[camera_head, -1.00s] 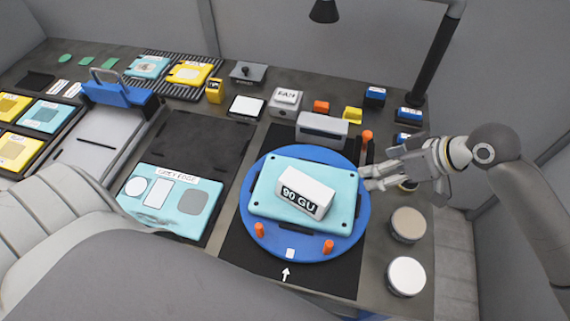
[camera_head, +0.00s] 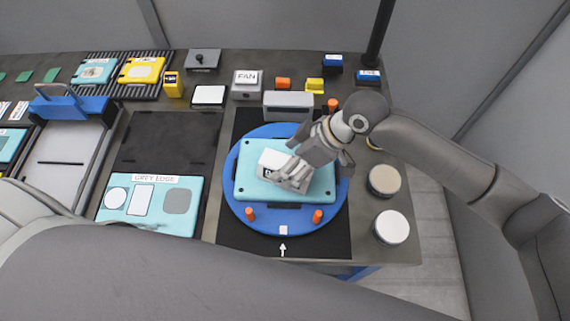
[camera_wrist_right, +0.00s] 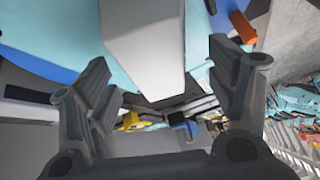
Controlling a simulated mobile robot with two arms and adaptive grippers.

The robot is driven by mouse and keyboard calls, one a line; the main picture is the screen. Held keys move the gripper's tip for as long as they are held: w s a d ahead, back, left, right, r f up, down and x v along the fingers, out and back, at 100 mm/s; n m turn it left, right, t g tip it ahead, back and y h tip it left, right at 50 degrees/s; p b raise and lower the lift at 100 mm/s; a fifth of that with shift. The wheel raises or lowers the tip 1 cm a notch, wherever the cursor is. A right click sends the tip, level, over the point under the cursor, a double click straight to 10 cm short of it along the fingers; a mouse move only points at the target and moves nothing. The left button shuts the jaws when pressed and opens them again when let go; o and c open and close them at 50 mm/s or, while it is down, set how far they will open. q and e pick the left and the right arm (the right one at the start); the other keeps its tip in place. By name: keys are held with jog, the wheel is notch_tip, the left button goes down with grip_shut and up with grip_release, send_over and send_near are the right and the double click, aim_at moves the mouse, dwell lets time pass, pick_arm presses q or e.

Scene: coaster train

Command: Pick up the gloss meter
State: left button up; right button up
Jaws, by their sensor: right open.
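The gloss meter (camera_head: 272,161) is a white box lying on a teal panel (camera_head: 250,185), which rests on a blue round turntable (camera_head: 235,211). My right gripper (camera_head: 291,174) is above the panel at the meter's right side and hides part of the meter, including most of its label. In the right wrist view, the meter (camera_wrist_right: 143,50) shows as a pale block between the two open fingers (camera_wrist_right: 165,75), with a gap to each finger. The meter still rests on the panel. My left gripper is not visible; only grey parts of my body show at lower left.
Orange pegs (camera_head: 317,216) stand on the turntable's rim. A grey block (camera_head: 288,105) is behind it, and two round pots (camera_head: 392,227) (camera_head: 384,180) stand to its right. A teal grey-edge panel (camera_head: 150,203) lies to the left. A dark post (camera_head: 379,35) rises at the back right.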

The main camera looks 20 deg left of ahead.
jog(key=shift+x, duration=1)
jog(key=c, duration=1.4)
jog(key=shift+r, duration=0.1)
jog(key=shift+w+r+b, duration=0.1)
jog(key=shift+r+b, duration=0.2)
jog(key=shift+r, duration=0.1)
notch_tip(320, 180, up, 2)
jog(key=shift+r+b, duration=0.1)
jog(key=shift+b, duration=0.6)
jog(key=s+d+r, duration=0.2)
jog(key=r, duration=0.1)
jog(key=s+r+b, duration=0.1)
jog(key=shift+d+r, duration=0.25)
jog(key=shift+d, duration=0.15)
jog(key=s+d+r, duration=0.1)
jog(key=s+d, duration=0.1)
jog(key=s+d+r+b, duration=0.1)
jog(key=s+d+r, duration=0.1)
jog(key=s+d+r+b, duration=0.1)
jog(key=s+d+r, duration=0.1)
jog(key=s+d, duration=0.1)
jog(key=shift+r, duration=0.15)
